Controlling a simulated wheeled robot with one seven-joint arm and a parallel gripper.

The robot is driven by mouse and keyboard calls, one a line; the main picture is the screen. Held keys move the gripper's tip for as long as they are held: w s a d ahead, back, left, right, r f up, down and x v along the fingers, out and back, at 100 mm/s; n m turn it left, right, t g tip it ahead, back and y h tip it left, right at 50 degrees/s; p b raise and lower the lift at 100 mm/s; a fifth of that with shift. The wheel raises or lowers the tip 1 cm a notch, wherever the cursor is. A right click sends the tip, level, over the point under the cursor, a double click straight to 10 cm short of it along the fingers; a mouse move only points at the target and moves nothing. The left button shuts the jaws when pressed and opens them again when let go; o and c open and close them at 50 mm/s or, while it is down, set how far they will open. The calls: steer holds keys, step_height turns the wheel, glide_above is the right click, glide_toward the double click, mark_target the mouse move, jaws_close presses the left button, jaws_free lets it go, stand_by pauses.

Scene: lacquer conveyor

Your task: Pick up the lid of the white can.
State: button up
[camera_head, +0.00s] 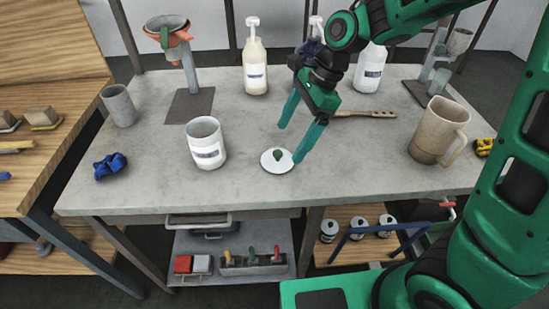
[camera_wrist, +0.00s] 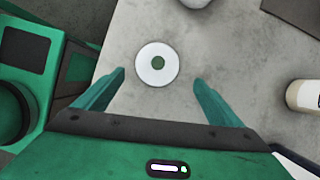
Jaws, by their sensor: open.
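The lid (camera_head: 269,162) is a flat white disc with a dark green spot at its middle. It lies on the grey table, to the right of the open white can (camera_head: 206,144), which stands upright with a label on its front. My gripper (camera_head: 288,143) is open and empty, its teal fingers pointing down close to the lid. In the wrist view the lid (camera_wrist: 157,64) lies ahead of and between the two spread fingertips (camera_wrist: 158,76). Part of the can's rim (camera_wrist: 195,3) seems to show at that view's top edge.
A brush (camera_head: 366,114), a grey cup (camera_head: 119,106) and pump bottles (camera_head: 255,62) stand or lie around. The table's front edge (camera_head: 270,206) is near the lid.

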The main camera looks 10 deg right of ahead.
mark_target(283, 158)
steer(key=shift+s+x, duration=0.2)
steer(key=shift+x, duration=2.5)
steer(key=shift+r, duration=0.1)
steer(key=c, duration=1.1)
